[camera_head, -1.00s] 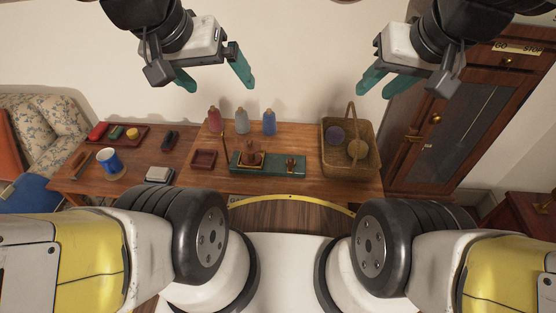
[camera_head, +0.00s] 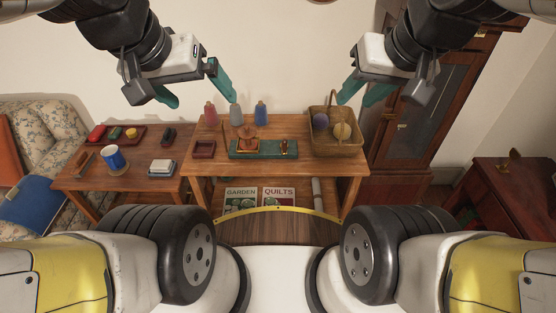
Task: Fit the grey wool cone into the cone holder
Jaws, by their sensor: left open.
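The grey wool cone (camera_head: 236,115) stands upright at the back of the wooden table, between a pink cone (camera_head: 211,114) and a blue cone (camera_head: 260,114). In front of the cones lies a green base (camera_head: 265,154) with a wooden and brass fitting (camera_head: 248,143) and a small upright piece (camera_head: 284,147). I cannot tell which part is the cone holder. My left gripper (camera_head: 203,101) is open and empty; in the picture its right fingertip is close to the grey cone's top. My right gripper (camera_head: 357,102) looks open and empty, near the basket in the picture.
A wicker basket (camera_head: 318,150) with balls of yarn stands at the table's right. A small red tray (camera_head: 204,149) lies left of the green base. A lower table at left holds a blue mug (camera_head: 113,158) and a red tray (camera_head: 132,144). A cabinet stands at right.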

